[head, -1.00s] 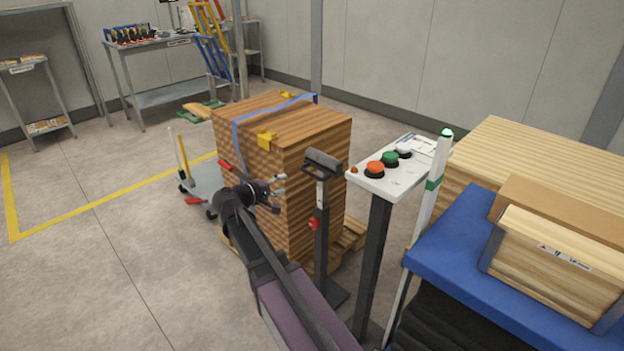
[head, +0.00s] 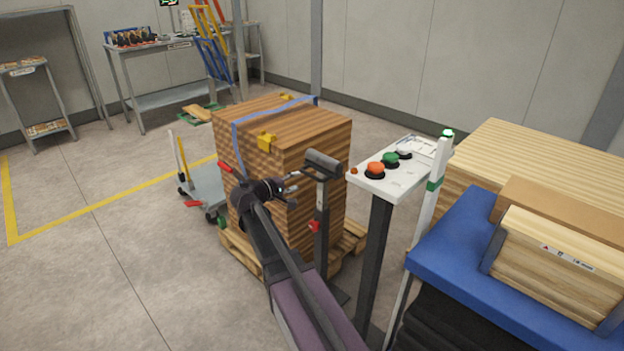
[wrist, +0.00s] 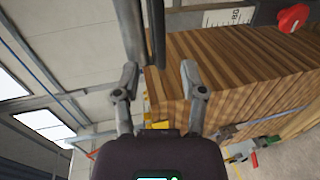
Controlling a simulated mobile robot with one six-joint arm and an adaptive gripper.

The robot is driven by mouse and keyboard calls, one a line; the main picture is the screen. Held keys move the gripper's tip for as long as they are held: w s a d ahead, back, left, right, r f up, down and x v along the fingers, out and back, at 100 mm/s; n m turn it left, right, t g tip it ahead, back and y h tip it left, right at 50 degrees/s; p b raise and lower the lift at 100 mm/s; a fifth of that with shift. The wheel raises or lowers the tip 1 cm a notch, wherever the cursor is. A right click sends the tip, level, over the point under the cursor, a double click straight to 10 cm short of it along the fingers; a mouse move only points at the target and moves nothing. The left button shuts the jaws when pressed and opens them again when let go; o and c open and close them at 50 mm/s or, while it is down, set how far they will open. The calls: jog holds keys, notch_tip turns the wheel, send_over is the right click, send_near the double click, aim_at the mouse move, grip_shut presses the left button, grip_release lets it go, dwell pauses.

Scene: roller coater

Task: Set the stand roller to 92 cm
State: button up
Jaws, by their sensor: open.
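The stand roller has a dark roller head (head: 322,160) on top of a slim grey post, with a red knob (head: 314,226) partway down the post. It stands between the wood stack and the control pedestal. In the wrist view the red knob (wrist: 293,18) is at the upper right, beside a white scale (wrist: 232,17) with a mark that looks like 80. The height setting itself cannot be read. My gripper (head: 291,190) is open and empty, just left of the post below the roller head. In the wrist view its two fingers (wrist: 159,78) are spread apart with nothing between them.
A strapped wood stack (head: 275,150) on a pallet stands just behind my gripper. A blue-topped table (head: 450,250) bears boards. Open floor (head: 90,270) lies to the left.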

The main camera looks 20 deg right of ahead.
aim_at(312, 176)
jog(key=b+x, duration=0.1)
jog(key=x, duration=0.7)
jog(key=shift+d, duration=0.1)
grip_shut()
